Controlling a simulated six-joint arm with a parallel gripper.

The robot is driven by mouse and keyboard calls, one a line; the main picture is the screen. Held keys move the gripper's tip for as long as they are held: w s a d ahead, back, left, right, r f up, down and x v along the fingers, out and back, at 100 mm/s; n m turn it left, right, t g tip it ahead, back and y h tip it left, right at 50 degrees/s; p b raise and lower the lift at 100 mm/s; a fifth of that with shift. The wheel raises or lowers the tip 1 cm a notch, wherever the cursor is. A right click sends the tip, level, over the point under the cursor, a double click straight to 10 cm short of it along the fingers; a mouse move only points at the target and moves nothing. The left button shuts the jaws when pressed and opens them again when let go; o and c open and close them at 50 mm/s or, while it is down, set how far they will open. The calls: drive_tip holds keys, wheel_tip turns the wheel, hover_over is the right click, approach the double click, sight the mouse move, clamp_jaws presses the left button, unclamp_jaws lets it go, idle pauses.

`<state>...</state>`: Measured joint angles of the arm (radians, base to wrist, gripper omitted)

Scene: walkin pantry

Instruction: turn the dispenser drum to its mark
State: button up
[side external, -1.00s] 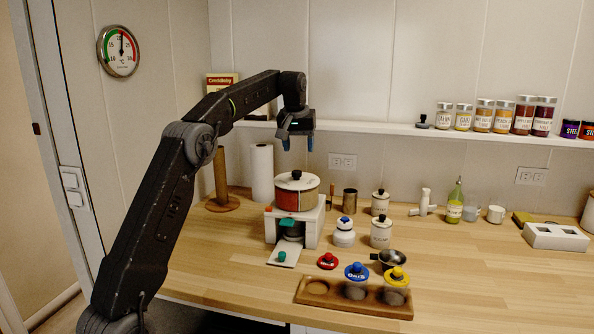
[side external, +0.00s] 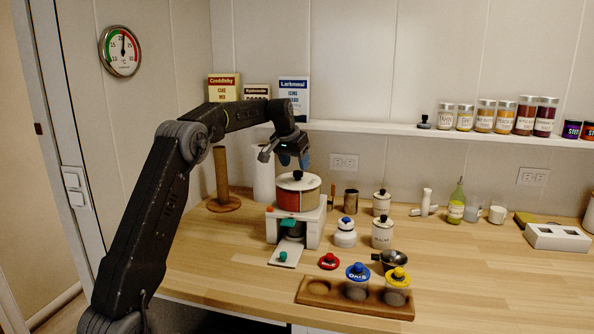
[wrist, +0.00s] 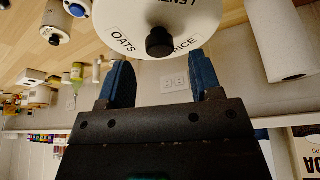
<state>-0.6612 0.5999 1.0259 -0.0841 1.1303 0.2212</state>
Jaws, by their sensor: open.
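The dispenser drum (side external: 298,193) has a red-brown side and a white top with a dark knob (side external: 297,175). It sits on a white stand (side external: 312,228) with an orange piece and a green piece on its front. In the wrist view the white drum top (wrist: 140,22) carries lettering, including OATS and RICE, around the dark knob (wrist: 159,42). My gripper (side external: 293,162) is open and empty, pointing down just above the drum. In the wrist view its blue fingers (wrist: 158,85) are apart, with the knob ahead of the gap between them. The mark cannot be made out.
A paper towel roll (side external: 263,176) and a wooden post (side external: 222,180) stand behind left. White jars (side external: 345,232) stand right of the dispenser. A red lid (side external: 328,261) and a wooden tray (side external: 330,297) with lidded jars lie in front. Shelf boxes (side external: 294,97) are behind.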

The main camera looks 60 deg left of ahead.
sight(298, 172)
drive_tip(key=shift+x, duration=1.65)
clamp_jaws()
